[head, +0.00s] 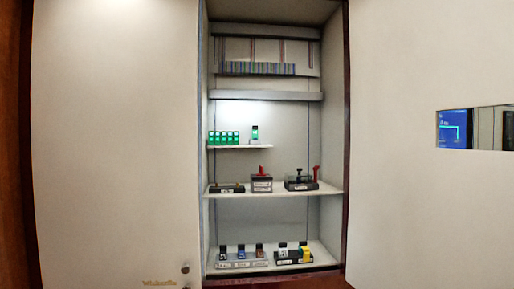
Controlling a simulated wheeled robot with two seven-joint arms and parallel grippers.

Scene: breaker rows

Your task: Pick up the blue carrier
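On the bottom shelf at the left, a light labelled rack (241,264) holds three small upright pieces. The middle piece (241,251) looks blue and may be the blue carrier. The left piece (223,253) is dark with a pale or bluish patch, and the right piece (259,250) looks brownish. They are too small to tell their details. Neither of my grippers is in the head view, and nothing is seen touching these pieces.
A black holder with white and yellow pieces (305,252) stands right of the rack. The middle shelf (225,197) bears dark blocks and red-handled devices (262,183). Green modules (223,138) sit on a small upper shelf. Pale panels flank the narrow cabinet opening; a screen (454,128) shows at right.

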